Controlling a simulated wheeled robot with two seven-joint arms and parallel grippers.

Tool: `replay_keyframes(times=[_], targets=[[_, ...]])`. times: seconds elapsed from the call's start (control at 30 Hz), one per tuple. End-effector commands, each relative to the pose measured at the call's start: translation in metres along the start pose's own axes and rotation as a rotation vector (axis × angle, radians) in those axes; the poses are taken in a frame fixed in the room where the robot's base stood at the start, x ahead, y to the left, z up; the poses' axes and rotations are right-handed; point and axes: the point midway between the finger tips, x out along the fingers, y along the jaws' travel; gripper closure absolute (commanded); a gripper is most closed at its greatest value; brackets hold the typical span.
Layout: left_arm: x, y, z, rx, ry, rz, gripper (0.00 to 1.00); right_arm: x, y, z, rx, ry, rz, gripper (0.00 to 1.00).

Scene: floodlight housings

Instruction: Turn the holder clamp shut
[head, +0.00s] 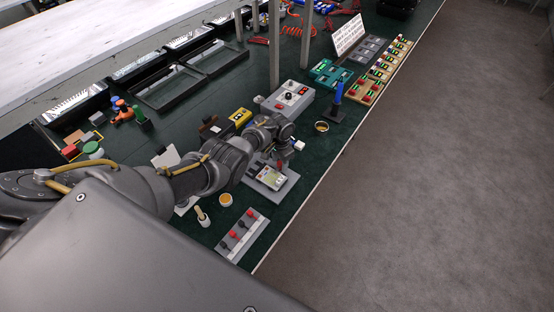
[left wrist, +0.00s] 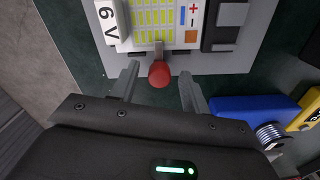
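The holder (head: 272,182) is a grey plate with a light block on it, at the table's front edge. In the left wrist view the holder (left wrist: 215,62) shows "6 V", plus and minus marks and yellow-green cells. Its clamp is a short metal lever with a red knob (left wrist: 160,74), pointing toward my gripper; the knob (head: 280,164) also shows small in the head view. My left gripper (left wrist: 159,80) is open, with one finger on each side of the knob and a visible gap on both sides. In the head view the left gripper (head: 284,148) is partly hidden by its wrist. My right gripper is not in view.
A grey panel with red-knobbed switches (head: 241,234) and an orange-topped cup (head: 226,199) lie nearer. In the wrist view a blue block (left wrist: 255,107) and a wire spool (left wrist: 269,136) lie right.

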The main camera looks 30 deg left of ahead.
Motion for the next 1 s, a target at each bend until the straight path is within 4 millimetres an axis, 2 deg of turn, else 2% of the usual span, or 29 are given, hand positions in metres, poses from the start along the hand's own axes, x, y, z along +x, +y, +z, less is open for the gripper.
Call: replay_keyframes(times=[0.17, 0.27, 0.5, 0.7, 0.83, 1.0], targets=[[-0.003, 0.000, -0.001, -0.001, 0.004, 0.000, 0.54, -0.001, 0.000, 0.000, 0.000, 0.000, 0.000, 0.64], [-0.012, -0.001, -0.002, -0.002, 0.005, 0.000, 0.54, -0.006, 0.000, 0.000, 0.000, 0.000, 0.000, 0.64], [-0.057, 0.000, -0.002, -0.001, 0.008, -0.001, 0.54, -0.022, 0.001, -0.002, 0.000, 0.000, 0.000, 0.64], [-0.090, 0.000, -0.002, 0.000, 0.006, 0.000, 0.54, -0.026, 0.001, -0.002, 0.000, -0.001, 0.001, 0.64], [-0.103, 0.000, -0.002, 0.001, 0.004, 0.001, 0.54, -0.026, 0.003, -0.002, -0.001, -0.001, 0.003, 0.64], [-0.109, 0.000, -0.001, 0.000, 0.002, 0.000, 0.54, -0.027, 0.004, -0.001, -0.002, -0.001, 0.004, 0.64]])
